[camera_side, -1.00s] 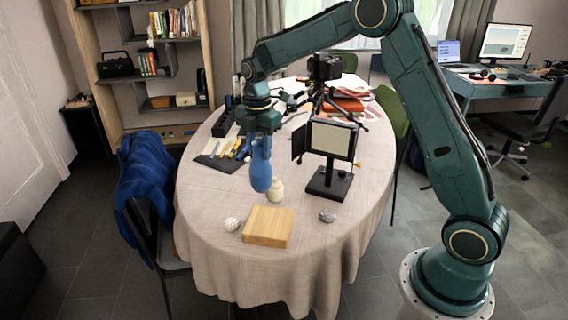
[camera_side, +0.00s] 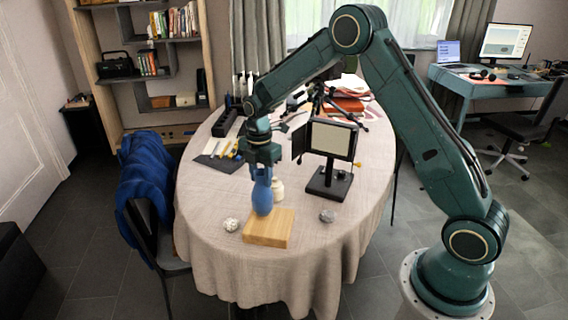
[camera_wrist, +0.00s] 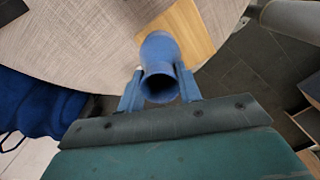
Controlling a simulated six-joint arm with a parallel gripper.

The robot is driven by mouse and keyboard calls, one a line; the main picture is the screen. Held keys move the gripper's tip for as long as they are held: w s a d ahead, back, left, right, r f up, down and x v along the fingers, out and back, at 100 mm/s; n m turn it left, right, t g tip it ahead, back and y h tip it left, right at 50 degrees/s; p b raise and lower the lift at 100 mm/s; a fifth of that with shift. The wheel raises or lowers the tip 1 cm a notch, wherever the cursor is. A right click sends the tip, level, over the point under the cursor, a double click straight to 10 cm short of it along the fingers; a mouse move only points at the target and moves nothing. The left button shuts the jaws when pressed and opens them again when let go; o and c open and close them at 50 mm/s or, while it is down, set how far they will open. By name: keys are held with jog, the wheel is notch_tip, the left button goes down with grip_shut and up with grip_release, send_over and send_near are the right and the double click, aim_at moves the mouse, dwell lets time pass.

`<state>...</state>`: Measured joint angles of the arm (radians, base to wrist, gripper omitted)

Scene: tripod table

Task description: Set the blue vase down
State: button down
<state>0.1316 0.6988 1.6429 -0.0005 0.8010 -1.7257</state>
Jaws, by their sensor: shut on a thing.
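The blue vase (camera_side: 262,197) is upright in my gripper (camera_side: 262,172), which is shut on its neck. In the side view the vase's base overlaps the back left part of the wooden block (camera_side: 270,229); I cannot tell whether it touches. In the wrist view the vase (camera_wrist: 160,50) shows its open mouth toward the camera, between the two blue fingers of my gripper (camera_wrist: 160,88). The wooden block (camera_wrist: 190,27) shows behind and beside the vase there.
A cream jar (camera_side: 278,189) stands just behind the vase. A speckled stone (camera_side: 231,225) lies left of the block and a grey stone (camera_side: 327,216) lies right. A light panel on a stand (camera_side: 331,145) is at the right. The tablecloth (camera_side: 205,205) is bare at the front left.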

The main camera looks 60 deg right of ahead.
jog(key=shift+f, duration=0.35)
jog(key=c, duration=1)
grip_release()
jog(key=shift+o, duration=0.2)
notch_tip(320, 180, up, 12)
jog(key=shift+r, duration=0.2)
